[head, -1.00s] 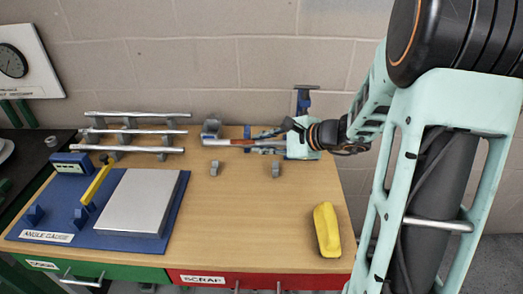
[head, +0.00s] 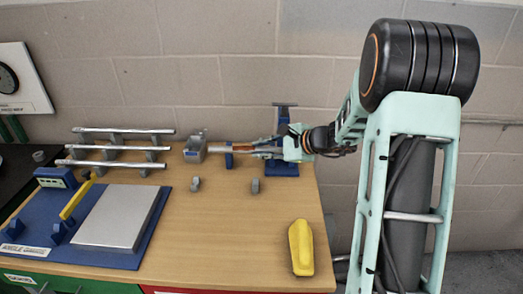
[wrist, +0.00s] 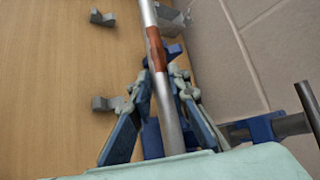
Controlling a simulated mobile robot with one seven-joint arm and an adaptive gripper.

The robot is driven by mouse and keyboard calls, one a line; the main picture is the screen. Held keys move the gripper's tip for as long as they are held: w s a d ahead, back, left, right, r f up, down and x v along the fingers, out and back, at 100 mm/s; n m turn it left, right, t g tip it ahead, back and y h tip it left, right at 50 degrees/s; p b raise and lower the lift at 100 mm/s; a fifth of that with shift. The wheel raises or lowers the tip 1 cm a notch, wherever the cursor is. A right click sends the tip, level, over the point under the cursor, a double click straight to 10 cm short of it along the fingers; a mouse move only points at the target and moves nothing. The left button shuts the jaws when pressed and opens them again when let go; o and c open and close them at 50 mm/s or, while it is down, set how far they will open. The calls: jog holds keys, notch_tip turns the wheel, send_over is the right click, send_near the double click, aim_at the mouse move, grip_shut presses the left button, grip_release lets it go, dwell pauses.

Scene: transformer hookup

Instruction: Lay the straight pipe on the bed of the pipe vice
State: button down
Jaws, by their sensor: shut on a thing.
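The straight pipe (head: 217,150) is a grey metal bar with a red-brown band, lying level and left-right in the head view. It also shows in the wrist view (wrist: 148,12), running between my fingers. My gripper (head: 283,152) is shut on the pipe near its right part, seen close in the wrist view (wrist: 161,75). The blue pipe vice (head: 283,168) stands at the back right of the bench, with a T-handle on top, just behind my gripper. My gripper hides part of it. I cannot tell whether the pipe touches the bed.
Two small grey cradles (head: 255,185) sit in front. A rack of bars (head: 115,148) and a blue angle-gauge board (head: 140,258) are at left. A yellow object (head: 300,248) lies front right.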

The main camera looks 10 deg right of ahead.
jog(key=shift+b, duration=0.55)
jog(key=w+d+f+b, duration=0.1)
jog(key=w+f+b, duration=0.2)
jog(key=w, duration=0.6)
jog(key=shift+d+f, duration=0.4)
jog(key=shift+f, duration=0.35)
jog(key=shift+s, duration=0.1)
jog(key=c, duration=1.7)
grip_release()
jog(key=shift+c, duration=0.2)
jog(key=v, duration=1.2)
